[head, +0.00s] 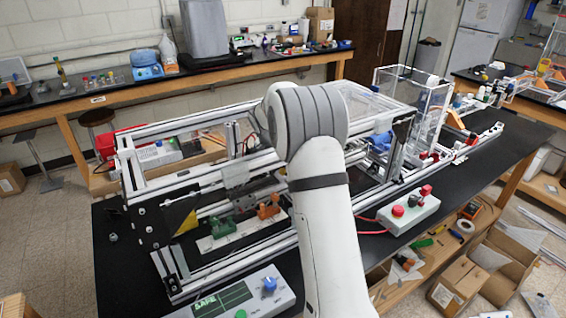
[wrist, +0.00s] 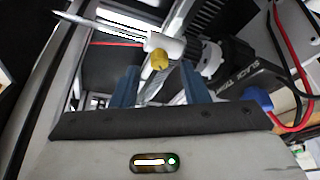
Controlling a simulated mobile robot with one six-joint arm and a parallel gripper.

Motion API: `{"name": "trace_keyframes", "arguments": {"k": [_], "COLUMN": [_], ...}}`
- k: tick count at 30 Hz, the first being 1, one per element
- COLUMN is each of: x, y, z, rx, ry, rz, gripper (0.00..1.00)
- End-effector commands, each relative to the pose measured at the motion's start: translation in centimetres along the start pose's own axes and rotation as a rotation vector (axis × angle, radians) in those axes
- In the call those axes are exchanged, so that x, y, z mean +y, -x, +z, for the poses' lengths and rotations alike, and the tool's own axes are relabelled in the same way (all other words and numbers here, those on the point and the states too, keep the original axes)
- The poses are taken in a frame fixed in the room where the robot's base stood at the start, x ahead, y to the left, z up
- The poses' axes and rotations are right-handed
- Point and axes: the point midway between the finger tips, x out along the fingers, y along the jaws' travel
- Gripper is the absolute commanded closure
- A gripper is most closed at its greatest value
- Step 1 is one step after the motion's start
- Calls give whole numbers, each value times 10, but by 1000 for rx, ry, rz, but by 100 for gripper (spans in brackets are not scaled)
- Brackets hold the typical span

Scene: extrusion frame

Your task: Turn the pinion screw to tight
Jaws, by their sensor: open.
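In the wrist view, my gripper (wrist: 160,72) is open, with its two blue fingers apart. A white stub with a yellow end (wrist: 159,60) shows between and just beyond the fingertips; it looks like the pinion screw, but I cannot be sure. The fingers do not visibly close on it. Beside it on the right is a dark block (wrist: 235,80) with white lettering, upside down, that seems to read slack and tight. No setting of the screw can be read. In the head view, my white arm hides the gripper and the screw.
The aluminium extrusion frame (head: 160,188) stands around the work area on a black bench (head: 120,270). A control box with red knobs (head: 408,210) sits right of my arm. A grey panel reading SAFE (head: 225,300) is in front. Red and black cables (wrist: 284,60) run at the wrist view's right.

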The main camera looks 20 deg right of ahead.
Motion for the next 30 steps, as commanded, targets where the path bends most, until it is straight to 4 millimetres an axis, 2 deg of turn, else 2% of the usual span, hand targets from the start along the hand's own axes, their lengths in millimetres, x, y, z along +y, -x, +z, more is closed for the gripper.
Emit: {"name": "trace_keyframes", "arguments": {"k": [6, 15, 30], "x": [0, 1, 1], "y": [-19, -21, -21], "z": [0, 0, -1], "rx": [-1, 0, 0], "ry": [-1, -2, -2], "rz": [1, 0, 0], "gripper": [59, 59, 99]}}
